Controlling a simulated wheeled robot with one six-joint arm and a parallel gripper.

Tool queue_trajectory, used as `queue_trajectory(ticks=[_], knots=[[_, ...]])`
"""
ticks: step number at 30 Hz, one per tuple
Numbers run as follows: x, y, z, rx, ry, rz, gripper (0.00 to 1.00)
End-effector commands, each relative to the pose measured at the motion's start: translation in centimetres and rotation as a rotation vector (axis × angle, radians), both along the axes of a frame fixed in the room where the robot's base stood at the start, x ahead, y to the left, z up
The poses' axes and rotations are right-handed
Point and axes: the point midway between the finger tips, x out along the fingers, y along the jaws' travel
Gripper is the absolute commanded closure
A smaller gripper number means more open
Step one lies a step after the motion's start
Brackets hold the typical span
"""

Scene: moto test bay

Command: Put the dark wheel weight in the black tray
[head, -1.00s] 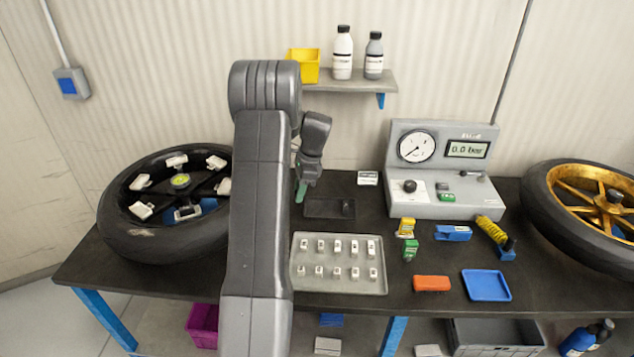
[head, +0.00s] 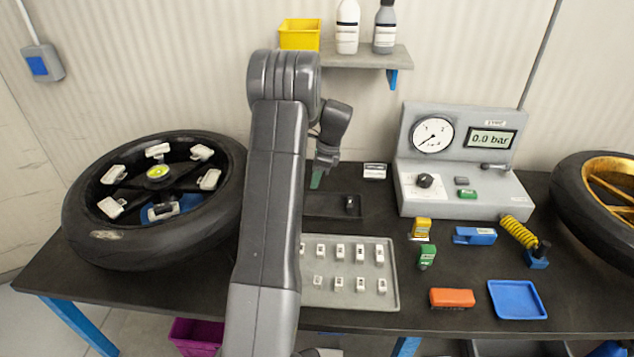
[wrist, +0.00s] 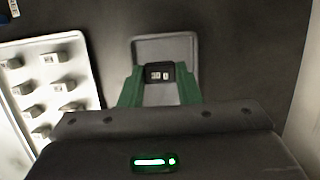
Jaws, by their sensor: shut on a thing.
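My gripper (head: 317,180) shows green fingertips in the head view, above the table near the back left of the black tray (head: 325,208). In the wrist view the green fingers (wrist: 160,88) are shut on the dark wheel weight (wrist: 160,72), which has light markings. The held weight is hidden in the head view. A shallow rectangular shape with a pale rim shows behind it in the wrist view; I cannot tell if it is the black tray. A small dark piece with a light mark (head: 351,203) sits at the black tray's right end.
A grey tray (head: 392,300) of several pale weights lies in front of the black tray. A gauge unit (head: 460,160) stands to the right, and a wheel (head: 100,250) lies at the left. A small label card (head: 375,170) is behind the tray. A shelf (head: 365,56) hangs above.

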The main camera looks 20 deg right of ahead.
Motion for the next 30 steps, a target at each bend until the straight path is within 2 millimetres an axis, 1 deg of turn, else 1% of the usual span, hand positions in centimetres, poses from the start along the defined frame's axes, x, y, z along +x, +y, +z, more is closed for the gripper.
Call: queue_trajectory(ticks=[1,11,30], knots=[[0.0,0.0,-0.8,0.0,0.0,0.0,0.92],[0.0,0.0,-1.8,0.0,0.0,0.001,0.92],[0.0,0.0,-7.4,0.0,0.001,0.001,0.92]])
